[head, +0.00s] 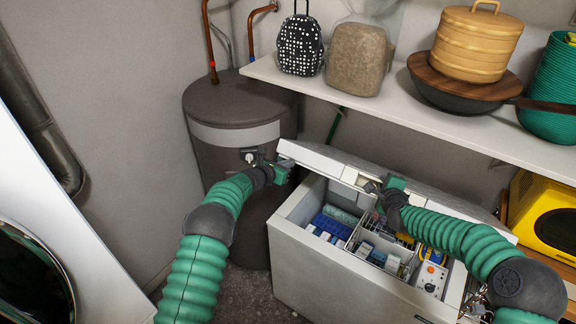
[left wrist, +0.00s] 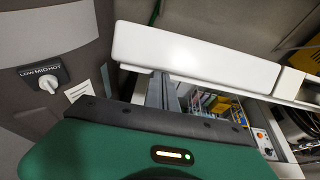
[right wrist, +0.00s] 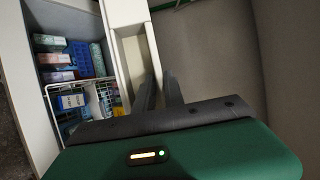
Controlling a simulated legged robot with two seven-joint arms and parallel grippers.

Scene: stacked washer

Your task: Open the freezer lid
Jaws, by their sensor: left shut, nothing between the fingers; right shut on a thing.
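The white chest freezer (head: 335,285) stands on the floor with its lid (head: 315,160) raised part way. The lid also shows as a white panel across the top of the left wrist view (left wrist: 200,58). My left gripper (head: 283,168) is shut and empty, at the lid's left end, close to its lower edge. My right gripper (head: 376,190) is shut on the lid's edge near the middle of the opening. Its fingers (right wrist: 160,92) are beside the pale lid edge in the right wrist view, and the exact contact is hidden.
Boxes and wire baskets (head: 365,250) fill the freezer. A dark water heater (head: 232,120) stands at its left. A yellow appliance (head: 543,210) is at right; a washer (head: 60,220) is at left.

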